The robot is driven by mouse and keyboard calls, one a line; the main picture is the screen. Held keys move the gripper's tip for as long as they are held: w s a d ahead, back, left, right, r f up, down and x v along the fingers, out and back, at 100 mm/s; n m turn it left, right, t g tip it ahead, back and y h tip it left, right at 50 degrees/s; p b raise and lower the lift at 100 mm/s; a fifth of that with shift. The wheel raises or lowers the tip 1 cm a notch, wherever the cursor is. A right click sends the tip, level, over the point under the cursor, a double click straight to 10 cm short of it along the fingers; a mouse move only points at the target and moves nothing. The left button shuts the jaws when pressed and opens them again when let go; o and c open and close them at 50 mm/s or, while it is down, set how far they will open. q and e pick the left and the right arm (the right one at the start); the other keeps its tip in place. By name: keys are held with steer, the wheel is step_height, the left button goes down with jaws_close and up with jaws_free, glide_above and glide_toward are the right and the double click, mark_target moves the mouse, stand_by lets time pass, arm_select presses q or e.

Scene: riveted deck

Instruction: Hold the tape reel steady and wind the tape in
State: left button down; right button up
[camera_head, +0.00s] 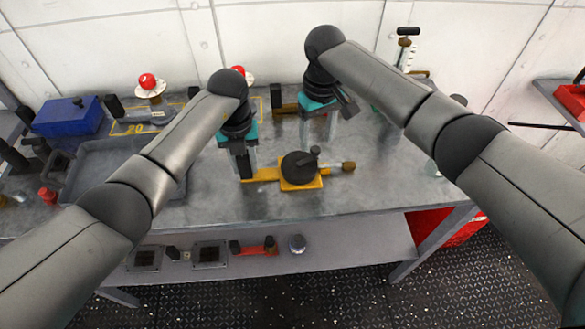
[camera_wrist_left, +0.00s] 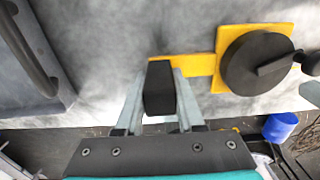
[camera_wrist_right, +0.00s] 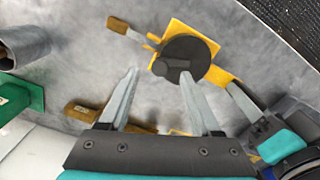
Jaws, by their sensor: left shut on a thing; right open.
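The tape reel is a dark round drum (camera_head: 299,168) on a yellow frame (camera_head: 262,174), lying on the grey bench. A crank with a dark knob (camera_head: 315,151) sits on the drum, and a brown tab (camera_head: 348,167) sticks out at the right. My left gripper (camera_head: 243,165) is shut on the reel's black handle (camera_wrist_left: 160,88) at the left end of the frame. My right gripper (camera_wrist_right: 158,80) is open and empty, above the bench behind the reel. In the right wrist view, the drum (camera_wrist_right: 190,52) and crank (camera_wrist_right: 172,66) lie just beyond its fingertips, apart from them.
A grey tray (camera_head: 110,160) and a blue box (camera_head: 68,116) stand at the left. Red-knobbed items (camera_head: 148,83) stand at the back. A brown-handled thing (camera_head: 284,108) lies behind the reel. The bench is clear in front of the reel. A lower shelf (camera_head: 330,243) holds small parts.

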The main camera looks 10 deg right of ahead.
steer(key=shift+f, duration=1.5)
steer(key=shift+c, duration=0.2)
jaws_close()
steer(key=c, duration=0.6)
jaws_free()
steer(key=shift+c, duration=0.2)
jaws_close()
